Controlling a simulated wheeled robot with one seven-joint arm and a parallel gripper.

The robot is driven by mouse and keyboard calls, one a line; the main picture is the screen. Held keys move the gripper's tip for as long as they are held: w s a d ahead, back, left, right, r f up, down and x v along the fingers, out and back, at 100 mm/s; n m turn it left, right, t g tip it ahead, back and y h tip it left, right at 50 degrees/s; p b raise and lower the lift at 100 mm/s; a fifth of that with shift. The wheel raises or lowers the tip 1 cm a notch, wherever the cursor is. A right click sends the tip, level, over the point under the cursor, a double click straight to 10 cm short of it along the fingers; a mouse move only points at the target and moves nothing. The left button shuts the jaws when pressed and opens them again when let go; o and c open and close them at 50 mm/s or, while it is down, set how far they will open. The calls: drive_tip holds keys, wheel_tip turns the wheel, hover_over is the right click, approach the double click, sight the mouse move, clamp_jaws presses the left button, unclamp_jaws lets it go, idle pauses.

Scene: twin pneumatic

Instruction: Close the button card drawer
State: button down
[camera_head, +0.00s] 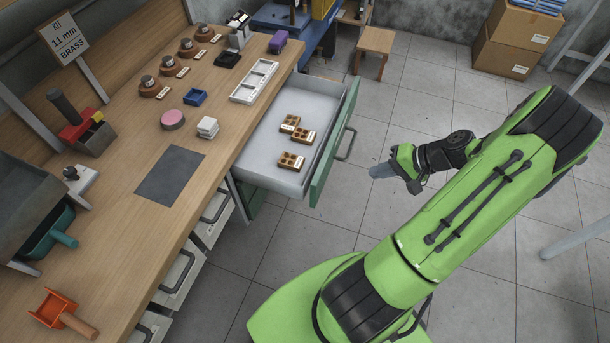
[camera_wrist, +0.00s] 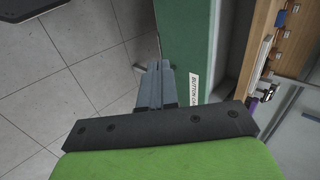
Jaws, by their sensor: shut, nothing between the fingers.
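The button card drawer (camera_head: 272,165) is pulled out from under the workbench. It has a grey tray, a green front (camera_head: 330,150) and a grey bar handle (camera_head: 346,144). Several small brown card blocks (camera_head: 291,161) lie inside it. My gripper (camera_head: 380,171) is shut and empty, to the right of the drawer front and apart from it in the head view. In the wrist view my closed fingers (camera_wrist: 154,84) point along the green front (camera_wrist: 186,50), beside a white label (camera_wrist: 193,90) whose lettering is partly readable as "BUTTON".
The wooden workbench (camera_head: 135,175) holds a grey mat, a white tray (camera_head: 254,81), knobs and small boxes. More handled drawers (camera_head: 215,206) are shut below. A wooden stool (camera_head: 375,44) and cardboard boxes (camera_head: 510,40) stand at the back. The tiled floor around my gripper is clear.

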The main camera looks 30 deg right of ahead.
drive_tip(key=f, duration=0.1)
drive_tip(key=b, duration=0.3)
approach(325, 177)
drive_tip(key=shift+t, duration=0.3)
drive_tip(key=x, duration=0.4)
drive_tip(key=f+x, duration=0.1)
drive_tip(key=x, duration=0.1)
drive_tip(key=shift+s+d, duration=0.3)
drive_tip(key=shift+s, duration=0.1)
drive_tip(key=shift+w+a, duration=0.2)
drive_tip(key=shift+w, duration=0.05)
